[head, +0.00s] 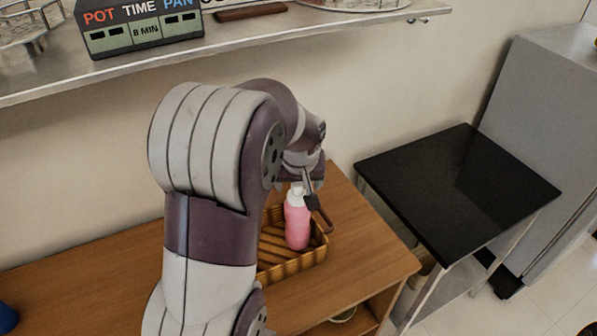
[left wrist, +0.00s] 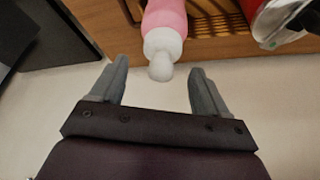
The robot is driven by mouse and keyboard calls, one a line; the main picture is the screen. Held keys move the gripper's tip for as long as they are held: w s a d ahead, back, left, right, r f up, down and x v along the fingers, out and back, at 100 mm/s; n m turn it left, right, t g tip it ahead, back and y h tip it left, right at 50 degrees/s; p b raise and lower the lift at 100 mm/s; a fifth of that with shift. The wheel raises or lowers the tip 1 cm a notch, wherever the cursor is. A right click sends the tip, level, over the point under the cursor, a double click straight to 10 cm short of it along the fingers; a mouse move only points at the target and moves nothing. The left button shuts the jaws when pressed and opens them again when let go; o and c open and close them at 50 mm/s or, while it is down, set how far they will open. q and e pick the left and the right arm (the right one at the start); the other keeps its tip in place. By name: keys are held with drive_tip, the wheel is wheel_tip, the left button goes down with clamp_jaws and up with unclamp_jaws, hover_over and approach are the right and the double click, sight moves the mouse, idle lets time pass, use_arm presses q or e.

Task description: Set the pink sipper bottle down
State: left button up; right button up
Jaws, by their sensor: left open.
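The pink sipper bottle (head: 297,222) with a white cap stands upright in the woven basket (head: 318,255) on the wooden table. My left gripper (head: 314,194) is at the bottle's top, and its arm hides part of the basket. In the left wrist view the two fingers are spread apart, with the bottle's white cap (left wrist: 162,52) ahead of and between the fingertips. The gripper (left wrist: 158,78) is open and holds nothing. My right gripper is in neither view.
The wooden table (head: 365,250) has bare room right of the basket. A black-topped stand (head: 455,185) is to its right. A metal shelf (head: 260,38) with a timer box (head: 140,22) runs above. A red and silver object (left wrist: 285,18) shows in the left wrist view.

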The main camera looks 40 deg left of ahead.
use_arm(q)
drive_tip(key=v, duration=0.8)
drive_tip(key=s+d+f+m+g+h, duration=0.2)
drive_tip(key=s+d+f+m, duration=0.6)
drive_tip(key=d+f, duration=0.5)
drive_tip(key=shift+s+d+f+h, duration=0.4)
drive_tip(key=shift+s+h, duration=0.1)
drive_tip(key=shift+s, duration=0.1)
